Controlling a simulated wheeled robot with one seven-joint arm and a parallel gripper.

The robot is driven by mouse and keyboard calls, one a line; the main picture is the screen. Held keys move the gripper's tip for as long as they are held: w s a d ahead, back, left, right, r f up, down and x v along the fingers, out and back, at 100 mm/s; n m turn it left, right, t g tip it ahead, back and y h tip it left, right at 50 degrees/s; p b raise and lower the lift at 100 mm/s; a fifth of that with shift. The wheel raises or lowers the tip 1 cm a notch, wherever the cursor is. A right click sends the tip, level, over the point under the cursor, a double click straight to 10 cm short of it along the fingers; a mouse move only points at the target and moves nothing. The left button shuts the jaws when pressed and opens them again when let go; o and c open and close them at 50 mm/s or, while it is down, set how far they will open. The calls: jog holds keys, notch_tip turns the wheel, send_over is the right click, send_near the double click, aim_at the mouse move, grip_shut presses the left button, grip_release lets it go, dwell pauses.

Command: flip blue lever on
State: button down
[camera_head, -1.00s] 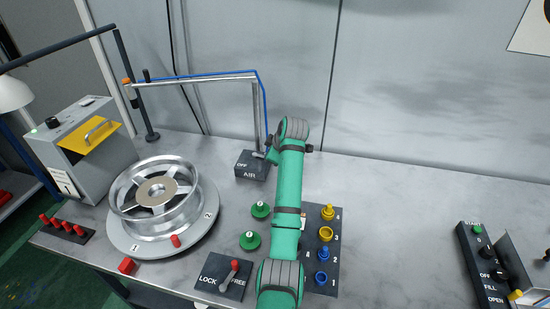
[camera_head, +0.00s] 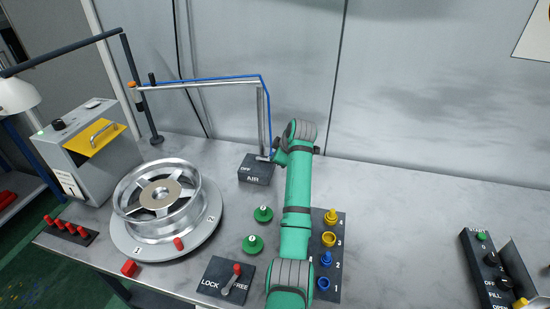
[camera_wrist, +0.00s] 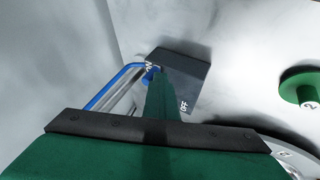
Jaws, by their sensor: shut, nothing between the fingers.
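The dark AIR box (camera_head: 255,170) stands at the back of the bench, with OFF on its left side in the head view. In the wrist view the box (camera_wrist: 190,68) shows a light label at each end, one reading OFF. A small blue part (camera_wrist: 152,75), seemingly the blue lever, shows beside the label at the other end from OFF. My gripper (camera_wrist: 160,78) is shut and empty, its tip over the box right by this blue part. I cannot tell whether they touch. In the head view my arm's end largely hides the lever.
A metal pipe with a blue hose (camera_head: 205,80) rises behind the box. A wheel (camera_head: 157,205) lies on a round plate at left. Green knobs (camera_head: 263,213), a LOCK/FREE lever (camera_head: 232,279) and a panel of yellow and blue knobs (camera_head: 330,240) are nearby.

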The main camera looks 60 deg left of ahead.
jog(key=shift+d, duration=0.1)
jog(key=s+d+r, duration=0.2)
jog(key=d+r, duration=0.6)
jog(key=d, duration=0.1)
jog(key=shift+s, duration=0.3)
jog(key=shift+w, duration=0.1)
